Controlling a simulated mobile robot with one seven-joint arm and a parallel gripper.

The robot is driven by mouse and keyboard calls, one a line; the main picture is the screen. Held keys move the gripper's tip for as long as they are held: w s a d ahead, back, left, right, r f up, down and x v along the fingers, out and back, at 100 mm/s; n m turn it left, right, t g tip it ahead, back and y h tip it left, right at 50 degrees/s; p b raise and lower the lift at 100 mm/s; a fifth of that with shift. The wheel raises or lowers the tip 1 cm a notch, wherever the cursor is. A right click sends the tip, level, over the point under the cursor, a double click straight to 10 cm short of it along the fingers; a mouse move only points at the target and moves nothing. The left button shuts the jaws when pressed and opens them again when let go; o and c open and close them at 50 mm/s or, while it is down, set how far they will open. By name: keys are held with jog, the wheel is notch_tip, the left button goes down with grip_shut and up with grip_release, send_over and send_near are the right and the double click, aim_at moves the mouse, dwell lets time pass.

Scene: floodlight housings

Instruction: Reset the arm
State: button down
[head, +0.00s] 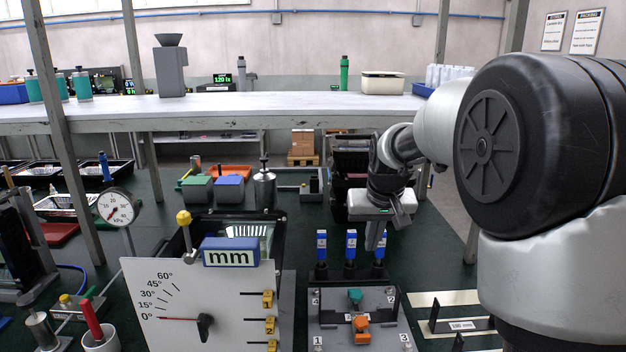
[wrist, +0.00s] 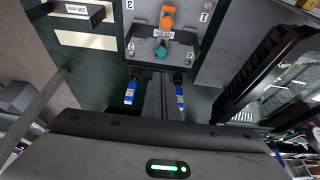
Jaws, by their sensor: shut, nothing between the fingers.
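My gripper (head: 373,243) hangs from my arm at the centre right of the head view, pointing down. Its fingers are together with nothing between them. It is just above and beside several blue-topped upright tools (head: 350,250) behind a grey fixture plate (head: 330,338). The wrist view shows the shut fingers (wrist: 157,80) pointing towards the plate, with a blue tool (wrist: 130,92) on one side and another (wrist: 179,95) on the other. I cannot tell whether the fingers touch anything. The plate carries an orange knob (head: 361,328) and a teal knob (head: 355,296).
A white angle-scale panel (head: 215,325) with an "mm" sign (head: 230,252) stands left of the plate. A dial gauge (head: 115,207) is farther left. Pale strips and a dark bracket (head: 462,325) lie at right. A long bench (head: 250,105) crosses behind, with a post (head: 440,60).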

jog(key=s+r, duration=0.3)
jog(key=s, duration=0.6)
jog(key=s+r, duration=0.4)
jog(key=s, duration=0.5)
jog(key=s+f+t, duration=0.1)
jog(key=s+f, duration=0.2)
jog(key=s, duration=1.1)
notch_tip(320, 180, up, 14)
jog(key=p, duration=1.3)
jog(key=shift+w+a+f, duration=0.2)
jog(key=shift+w, duration=0.25)
